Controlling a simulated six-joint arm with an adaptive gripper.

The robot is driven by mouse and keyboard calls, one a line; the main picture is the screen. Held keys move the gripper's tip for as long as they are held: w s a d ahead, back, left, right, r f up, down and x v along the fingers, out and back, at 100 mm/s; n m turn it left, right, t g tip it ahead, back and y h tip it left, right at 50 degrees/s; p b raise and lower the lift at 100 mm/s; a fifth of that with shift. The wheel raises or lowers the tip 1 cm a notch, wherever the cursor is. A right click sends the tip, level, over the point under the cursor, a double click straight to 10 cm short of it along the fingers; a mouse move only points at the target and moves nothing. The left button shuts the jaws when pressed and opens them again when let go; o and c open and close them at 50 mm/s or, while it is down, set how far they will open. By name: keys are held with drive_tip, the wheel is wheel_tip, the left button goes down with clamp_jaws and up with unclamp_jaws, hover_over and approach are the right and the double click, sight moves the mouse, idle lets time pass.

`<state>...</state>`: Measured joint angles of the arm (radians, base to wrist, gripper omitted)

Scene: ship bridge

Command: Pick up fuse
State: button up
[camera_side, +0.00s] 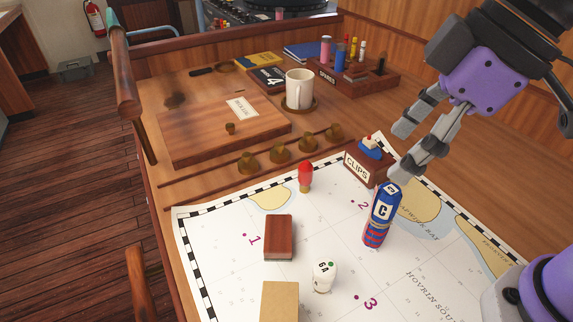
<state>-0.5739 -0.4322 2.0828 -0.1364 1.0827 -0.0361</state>
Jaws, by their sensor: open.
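A small white piece marked "6A" with a green dot, which looks like the fuse (323,277), stands on the chart (215,265) near the lower middle. My gripper (397,150) is open and points down to the left, above and to the right of the fuse and well apart from it. Its fingertips show near the clips box, above a blue and red cylinder marked "C" (378,222). I see nothing between the fingers.
Near the fuse are a red-brown block (278,238), a tan block (279,302) and a red-topped peg (305,176). The clips box (362,169), a mug (299,88) and the spares rack (352,77) stand farther back. Chart left of the blocks is clear.

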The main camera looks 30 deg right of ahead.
drive_tip(key=s+a+f+n, duration=0.2)
drive_tip(key=a, duration=0.2)
approach(332, 268)
drive_tip(key=w+f, duration=0.1)
drive_tip(key=f, duration=0.1)
drive_tip(key=shift+g, duration=0.3)
drive_tip(key=x, duration=0.4)
drive_tip(key=shift+d+f, duration=0.1)
drive_tip(key=shift+f, duration=0.1)
drive_tip(key=shift+a+x, duration=0.2)
drive_tip(key=shift+x, duration=1.3)
drive_tip(key=shift+a+x, duration=0.2)
drive_tip(key=shift+x, duration=1.25)
drive_tip(key=shift+r+y, duration=0.15)
drive_tip(key=shift+y, duration=0.15)
clamp_jaws()
